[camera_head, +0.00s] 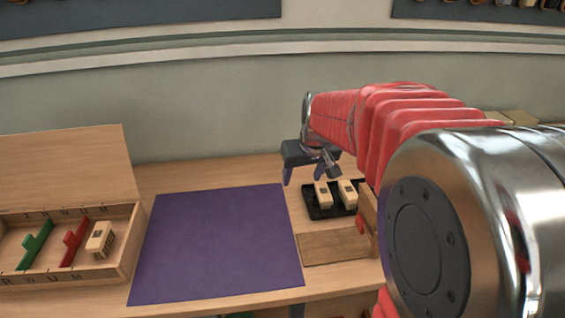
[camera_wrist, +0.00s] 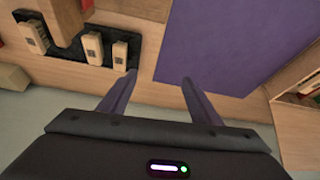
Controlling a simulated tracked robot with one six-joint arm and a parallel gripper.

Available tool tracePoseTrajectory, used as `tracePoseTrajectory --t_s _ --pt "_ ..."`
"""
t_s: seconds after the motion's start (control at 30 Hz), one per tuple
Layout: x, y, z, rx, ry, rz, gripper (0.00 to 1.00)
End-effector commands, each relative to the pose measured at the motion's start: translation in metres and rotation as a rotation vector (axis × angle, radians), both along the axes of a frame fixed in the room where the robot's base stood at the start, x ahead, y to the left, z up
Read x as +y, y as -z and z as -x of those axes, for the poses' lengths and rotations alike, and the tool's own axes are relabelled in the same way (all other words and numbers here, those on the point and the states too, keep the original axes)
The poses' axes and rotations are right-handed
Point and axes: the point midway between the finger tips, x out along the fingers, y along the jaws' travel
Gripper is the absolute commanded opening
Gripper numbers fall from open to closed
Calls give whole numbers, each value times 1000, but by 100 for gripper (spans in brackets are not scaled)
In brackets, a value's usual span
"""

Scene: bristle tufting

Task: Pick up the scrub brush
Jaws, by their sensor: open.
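Two pale wooden brush blocks, one on the left (camera_head: 323,194) and one on the right (camera_head: 347,193), lie side by side on a black tray (camera_head: 320,214). In the wrist view, several pale blocks show on that tray, including one near its middle (camera_wrist: 92,48) and one at its right (camera_wrist: 120,56). Another pale brush with dark bristles (camera_head: 99,239) is in the wooden box at left. I cannot tell which is the scrub brush. My gripper (camera_head: 309,176) is open and empty, above and behind the tray; its fingers (camera_wrist: 159,78) point past the tray's right side.
A purple mat (camera_head: 217,245) covers the table's middle and looks clear. The open wooden box (camera_head: 128,250) at left holds a green piece (camera_head: 36,243) and a red piece (camera_head: 74,243). My arm hides the right side.

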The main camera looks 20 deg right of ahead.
Motion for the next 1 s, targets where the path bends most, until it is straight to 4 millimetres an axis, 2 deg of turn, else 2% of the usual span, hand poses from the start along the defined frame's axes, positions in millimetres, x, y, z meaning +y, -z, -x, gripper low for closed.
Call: tracePoseTrajectory --t_s 0.1,0.3,0.5,0.6,0.73,1.0 --pt "-29 18 -21 10 26 -3 58" --pt "-78 49 -50 21 63 -6 58" --pt "-126 86 -71 30 99 -9 58" --pt "-144 99 -77 32 111 -8 58" --pt "-155 108 -80 33 118 -9 58" --pt "-157 109 -81 33 119 -8 58"
